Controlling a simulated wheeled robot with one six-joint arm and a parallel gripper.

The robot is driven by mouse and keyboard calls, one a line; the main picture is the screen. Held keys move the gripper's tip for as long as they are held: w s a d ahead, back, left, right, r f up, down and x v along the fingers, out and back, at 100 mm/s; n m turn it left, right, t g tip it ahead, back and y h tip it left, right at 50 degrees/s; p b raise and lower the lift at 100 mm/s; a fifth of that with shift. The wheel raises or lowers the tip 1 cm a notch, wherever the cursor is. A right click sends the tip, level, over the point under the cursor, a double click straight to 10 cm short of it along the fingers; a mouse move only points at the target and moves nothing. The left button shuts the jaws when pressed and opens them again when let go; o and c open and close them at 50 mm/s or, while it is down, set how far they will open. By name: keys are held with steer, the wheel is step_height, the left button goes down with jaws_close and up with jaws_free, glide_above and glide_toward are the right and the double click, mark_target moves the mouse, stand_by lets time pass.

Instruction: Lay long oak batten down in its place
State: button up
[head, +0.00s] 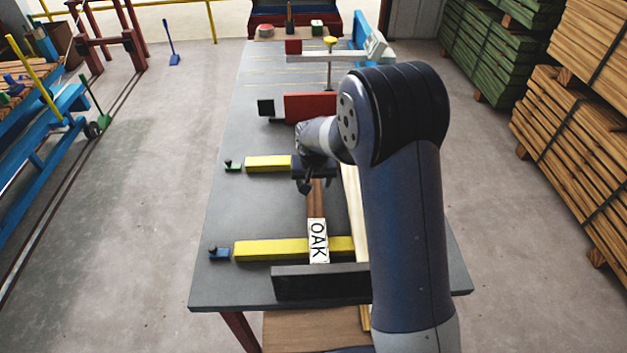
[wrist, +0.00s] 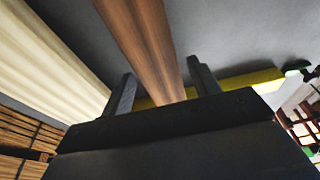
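The long oak batten (head: 316,195) is brown, with a white "OAK" label near its front end. It lies lengthwise across the front yellow bar (head: 275,249), its labelled end near a dark block (head: 320,283). The batten's far part is hidden by my gripper (head: 305,186). In the wrist view the batten (wrist: 145,45) runs between the two dark fingers of my gripper (wrist: 162,88), with a visible gap on each side. The fingers are apart. I cannot tell how deep the batten sits between them.
A pale batten (head: 354,200) lies parallel on the right, partly behind my arm. A rear yellow bar (head: 268,163), a red block (head: 310,107) and a clamp-like stand (head: 330,65) are farther back on the grey table (head: 225,210). The table's left strip is mostly clear.

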steer(key=shift+o, duration=0.2)
steer(key=shift+r, duration=0.15)
steer(key=shift+r+p, duration=0.3)
steer(key=shift+p, duration=0.1)
steer(key=v, duration=1.2)
steer(key=shift+b, duration=0.3)
